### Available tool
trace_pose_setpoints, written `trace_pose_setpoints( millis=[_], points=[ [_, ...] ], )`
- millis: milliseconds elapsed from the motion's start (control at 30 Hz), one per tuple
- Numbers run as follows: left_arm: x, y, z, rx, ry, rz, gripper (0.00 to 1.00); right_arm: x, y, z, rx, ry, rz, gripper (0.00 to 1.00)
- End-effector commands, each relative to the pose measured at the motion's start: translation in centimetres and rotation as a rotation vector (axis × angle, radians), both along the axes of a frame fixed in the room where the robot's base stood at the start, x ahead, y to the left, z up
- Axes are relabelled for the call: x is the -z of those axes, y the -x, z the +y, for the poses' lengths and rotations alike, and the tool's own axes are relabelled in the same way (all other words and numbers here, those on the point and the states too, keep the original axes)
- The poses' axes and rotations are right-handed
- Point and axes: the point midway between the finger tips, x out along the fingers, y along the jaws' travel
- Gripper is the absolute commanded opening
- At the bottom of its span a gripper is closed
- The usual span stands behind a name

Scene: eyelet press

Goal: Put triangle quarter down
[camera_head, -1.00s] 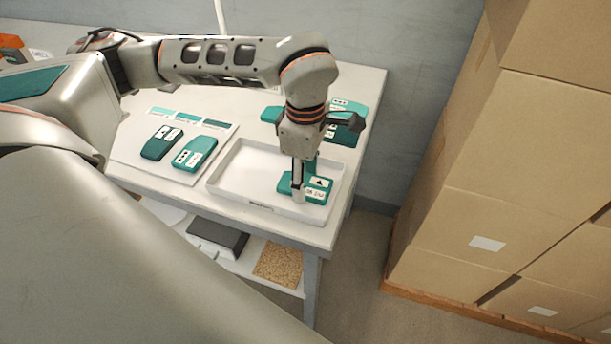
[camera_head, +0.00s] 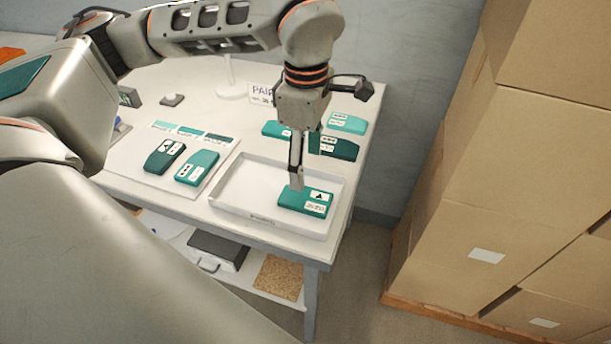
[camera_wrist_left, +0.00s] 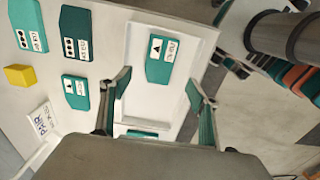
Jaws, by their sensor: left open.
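The triangle quarter (camera_head: 308,202), a teal block with a white triangle label, lies flat in the right part of the white tray (camera_head: 238,208). It also shows in the left wrist view (camera_wrist_left: 158,72), label up, near one tray wall. My left gripper (camera_head: 303,172) is open and empty above the block's back left side. In the left wrist view its two fingers (camera_wrist_left: 160,85) stand apart, with the block beyond and between them. My right gripper is not in view.
Two green blocks (camera_head: 197,168) lie on a white card left of the tray. Several more (camera_head: 338,148) lie behind it, near a PAIR sign (camera_head: 262,92). Cardboard boxes (camera_head: 470,200) are stacked to the right.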

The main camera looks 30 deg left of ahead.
Motion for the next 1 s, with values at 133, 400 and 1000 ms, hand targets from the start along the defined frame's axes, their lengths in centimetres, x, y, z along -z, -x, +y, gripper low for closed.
trace_pose_setpoints(
  millis=[133,400,1000],
  points=[
    [-2.0,-0.1,0.0,0.000,0.000,-0.002,0.61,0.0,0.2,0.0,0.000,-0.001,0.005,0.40],
    [-2.8,0.0,0.0,0.001,0.000,0.001,0.61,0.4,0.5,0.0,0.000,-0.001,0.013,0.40],
    [-2.8,0.0,0.0,0.001,0.000,0.001,0.61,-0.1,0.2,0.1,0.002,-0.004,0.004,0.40]
  ],
)
